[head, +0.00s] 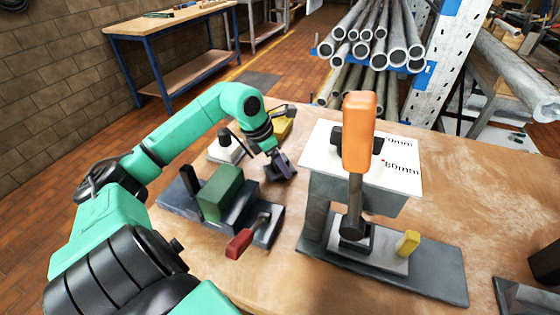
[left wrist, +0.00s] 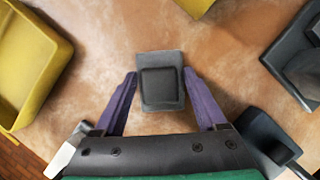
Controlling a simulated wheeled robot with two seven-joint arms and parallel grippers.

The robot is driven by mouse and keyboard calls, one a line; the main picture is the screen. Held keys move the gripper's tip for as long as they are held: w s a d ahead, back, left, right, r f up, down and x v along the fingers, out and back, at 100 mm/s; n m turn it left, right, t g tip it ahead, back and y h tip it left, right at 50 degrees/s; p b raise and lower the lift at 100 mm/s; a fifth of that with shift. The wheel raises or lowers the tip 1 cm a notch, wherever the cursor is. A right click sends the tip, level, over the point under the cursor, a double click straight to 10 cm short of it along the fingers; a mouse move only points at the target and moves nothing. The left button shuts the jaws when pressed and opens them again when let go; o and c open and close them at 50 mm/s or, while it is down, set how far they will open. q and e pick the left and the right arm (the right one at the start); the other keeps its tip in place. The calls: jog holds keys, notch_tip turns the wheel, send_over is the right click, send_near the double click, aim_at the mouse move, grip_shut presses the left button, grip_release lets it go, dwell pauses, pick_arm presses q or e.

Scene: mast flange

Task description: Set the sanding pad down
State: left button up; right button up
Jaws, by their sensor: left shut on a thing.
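My left gripper (head: 280,172) is above the workbench (head: 450,180), between the clamp fixture with the green block (head: 220,192) and the orange-handled stand (head: 358,125). In the left wrist view its two purple fingers (left wrist: 160,95) are on either side of a small grey block with a darker raised top, which looks like the sanding pad (left wrist: 161,85). The gripper is shut on it. In the head view the pad is mostly hidden by the fingers. I cannot tell whether its underside touches the bench. My right gripper is not in view.
A yellow tray (left wrist: 30,65) is at the left in the wrist view. In the head view, a pale block with a black knob (head: 225,150) stands behind the clamp fixture, and a red handle (head: 240,243) juts toward me.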

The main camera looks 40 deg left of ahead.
pick_arm(q)
jog(key=shift+f, duration=0.15)
jog(key=o, duration=1.5)
jog(key=shift+o, duration=0.2)
jog(key=shift+r, duration=0.2)
jog(key=b+v, duration=0.2)
jog(key=v, duration=1)
